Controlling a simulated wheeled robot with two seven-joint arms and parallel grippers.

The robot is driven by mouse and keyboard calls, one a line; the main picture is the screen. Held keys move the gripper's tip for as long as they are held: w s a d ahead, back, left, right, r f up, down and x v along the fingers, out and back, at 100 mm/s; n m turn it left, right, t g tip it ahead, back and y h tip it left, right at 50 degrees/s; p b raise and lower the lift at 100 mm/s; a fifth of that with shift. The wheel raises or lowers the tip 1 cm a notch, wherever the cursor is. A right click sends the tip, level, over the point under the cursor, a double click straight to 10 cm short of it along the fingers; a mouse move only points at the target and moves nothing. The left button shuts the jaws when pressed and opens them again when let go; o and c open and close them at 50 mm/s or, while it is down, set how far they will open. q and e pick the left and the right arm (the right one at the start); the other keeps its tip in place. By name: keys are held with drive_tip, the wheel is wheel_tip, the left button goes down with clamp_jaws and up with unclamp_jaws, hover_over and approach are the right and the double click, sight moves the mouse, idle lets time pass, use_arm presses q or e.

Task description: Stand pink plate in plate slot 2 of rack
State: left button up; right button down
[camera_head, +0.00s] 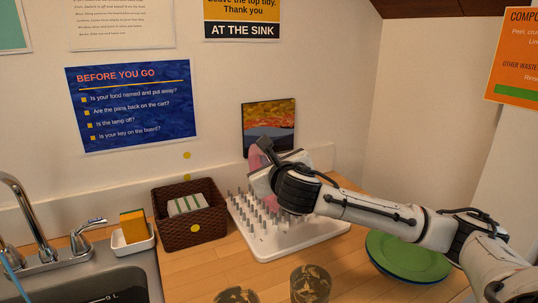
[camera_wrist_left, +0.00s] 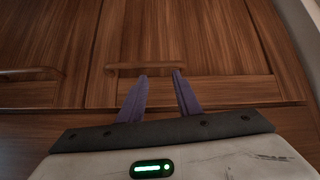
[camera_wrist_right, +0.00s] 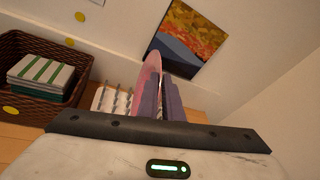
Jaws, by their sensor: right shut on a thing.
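The pink plate (camera_wrist_right: 148,84) stands on edge between the fingers of my right gripper (camera_wrist_right: 163,95), which is shut on it. In the head view a bit of the pink plate (camera_head: 256,160) shows behind the right gripper (camera_head: 262,168), over the back part of the white peg rack (camera_head: 275,243). The rack has rows of upright grey pegs and also shows in the right wrist view (camera_wrist_right: 103,100). The plate's lower edge is hidden, so I cannot tell whether it touches the rack or which slot it is over. My left gripper (camera_wrist_left: 160,75) is open and empty, facing wooden cabinet doors.
A brown basket (camera_head: 190,235) with folded cloths stands left of the rack. Green plates (camera_head: 410,258) lie stacked at the right under my right arm. Patterned cups (camera_head: 310,284) stand in front. A picture (camera_head: 268,127) leans behind the rack. The sink (camera_head: 110,287) is at the left.

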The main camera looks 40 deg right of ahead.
drive_tip(key=shift+f, duration=0.3)
drive_tip(key=shift+f, duration=0.15)
idle(0.4)
drive_tip(key=c, duration=1.5)
unclamp_jaws()
drive_tip(key=shift+f, duration=0.15)
drive_tip(key=shift+o, duration=0.2)
drive_tip(key=shift+s+a+r, duration=0.15)
drive_tip(key=shift+s+r, duration=0.15)
drive_tip(key=shift+r, duration=0.15)
drive_tip(key=s+a+r+p, duration=0.1)
drive_tip(key=s+a+r, duration=0.2)
drive_tip(key=s+r, duration=0.1)
drive_tip(key=shift+s+a+r, duration=0.15)
drive_tip(key=shift+s+r, duration=0.25)
drive_tip(key=shift+s, duration=0.25)
